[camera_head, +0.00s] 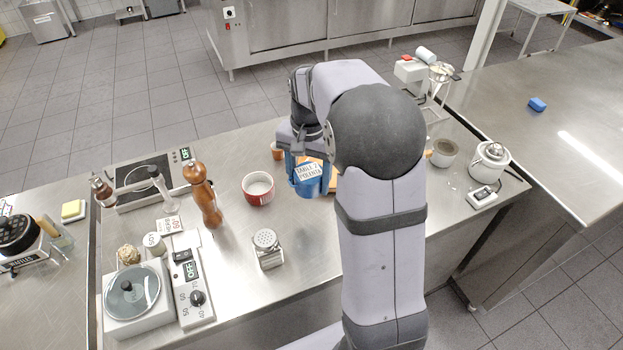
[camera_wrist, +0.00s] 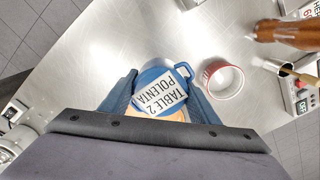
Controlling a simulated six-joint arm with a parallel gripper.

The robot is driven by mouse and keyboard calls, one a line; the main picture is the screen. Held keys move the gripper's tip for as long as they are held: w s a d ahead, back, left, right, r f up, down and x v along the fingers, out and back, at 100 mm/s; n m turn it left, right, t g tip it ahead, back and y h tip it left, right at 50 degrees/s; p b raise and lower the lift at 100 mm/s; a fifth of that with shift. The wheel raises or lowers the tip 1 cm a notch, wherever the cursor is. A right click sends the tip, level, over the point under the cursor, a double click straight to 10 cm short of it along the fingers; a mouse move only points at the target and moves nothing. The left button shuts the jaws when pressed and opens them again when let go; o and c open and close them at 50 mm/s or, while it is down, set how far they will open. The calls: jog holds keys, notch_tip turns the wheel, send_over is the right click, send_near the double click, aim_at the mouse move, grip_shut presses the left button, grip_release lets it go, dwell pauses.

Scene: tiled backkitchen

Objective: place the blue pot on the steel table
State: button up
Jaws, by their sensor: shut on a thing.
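The blue pot (camera_head: 309,190) carries a white label reading "TABLE 2 POLENTA". My gripper (camera_head: 307,167) reaches down over the middle steel counter and is shut on this pot. In the wrist view the blue pot (camera_wrist: 150,76) sits between the two blue-grey fingers of my gripper (camera_wrist: 162,84), its label facing the camera. Whether the pot touches the surface below is not clear. A steel table (camera_head: 572,130) stands to the right of the counter, mostly bare. My arm hides part of the counter right of the pot.
A red bowl (camera_head: 258,188) stands just left of the pot, with a pepper mill (camera_head: 203,195) and shaker (camera_head: 267,248) farther left.

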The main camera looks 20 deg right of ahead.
aim_at(310, 215)
jog(key=shift+f+p, duration=1.25)
jog(key=shift+f, duration=3.7)
jog(key=shift+f, duration=0.15)
jog(key=o, duration=1.3)
jog(key=shift+o, duration=0.4)
notch_tip(310, 215, up, 12)
jog(key=shift+r+b, duration=0.2)
jog(key=shift+b, duration=0.9)
